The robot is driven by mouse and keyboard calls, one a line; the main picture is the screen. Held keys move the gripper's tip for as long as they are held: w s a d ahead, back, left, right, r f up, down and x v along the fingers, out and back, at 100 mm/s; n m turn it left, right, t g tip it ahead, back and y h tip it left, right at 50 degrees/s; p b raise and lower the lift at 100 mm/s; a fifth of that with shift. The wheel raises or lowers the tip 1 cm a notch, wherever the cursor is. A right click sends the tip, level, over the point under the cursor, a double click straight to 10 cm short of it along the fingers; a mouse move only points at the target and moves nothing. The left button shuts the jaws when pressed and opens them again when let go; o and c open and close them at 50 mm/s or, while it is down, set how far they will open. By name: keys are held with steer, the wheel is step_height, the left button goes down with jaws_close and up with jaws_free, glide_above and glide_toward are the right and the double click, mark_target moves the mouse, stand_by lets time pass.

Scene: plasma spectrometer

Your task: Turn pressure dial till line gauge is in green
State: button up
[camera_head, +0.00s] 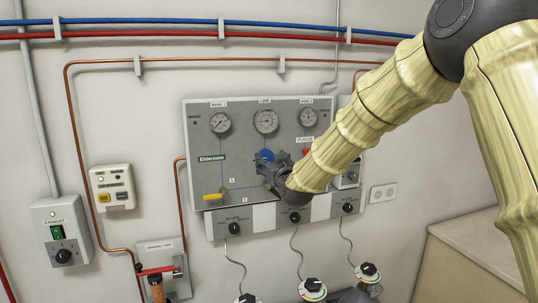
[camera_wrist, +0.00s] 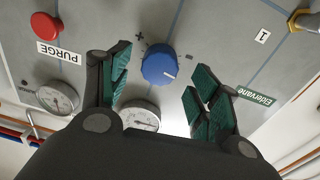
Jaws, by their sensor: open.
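The blue pressure dial (camera_head: 265,155) sits on the grey panel below the line gauge (camera_head: 265,121). In the wrist view, which is upside down, the blue dial (camera_wrist: 160,65) shows a white pointer mark and plus and minus signs beside it. My gripper (camera_head: 271,169) is open in front of the panel at the dial. In the wrist view its fingers (camera_wrist: 159,66) stand on either side of the dial with gaps, not closed on it. The line gauge (camera_wrist: 140,115) is partly hidden there by my gripper. Its needle and any green zone are too small to read.
Bank gauges (camera_head: 220,122) (camera_head: 308,117) flank the line gauge. A red purge button (camera_wrist: 45,25) is close to the dial. A yellow lever (camera_head: 212,196) is at the panel's lower left. Black knobs (camera_head: 234,228) line the lower strip. A counter (camera_head: 470,255) stands at right.

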mark_target(267, 156)
steer(key=shift+p+x, duration=0.55)
steer(key=shift+x, duration=0.9)
steer(key=c, duration=1)
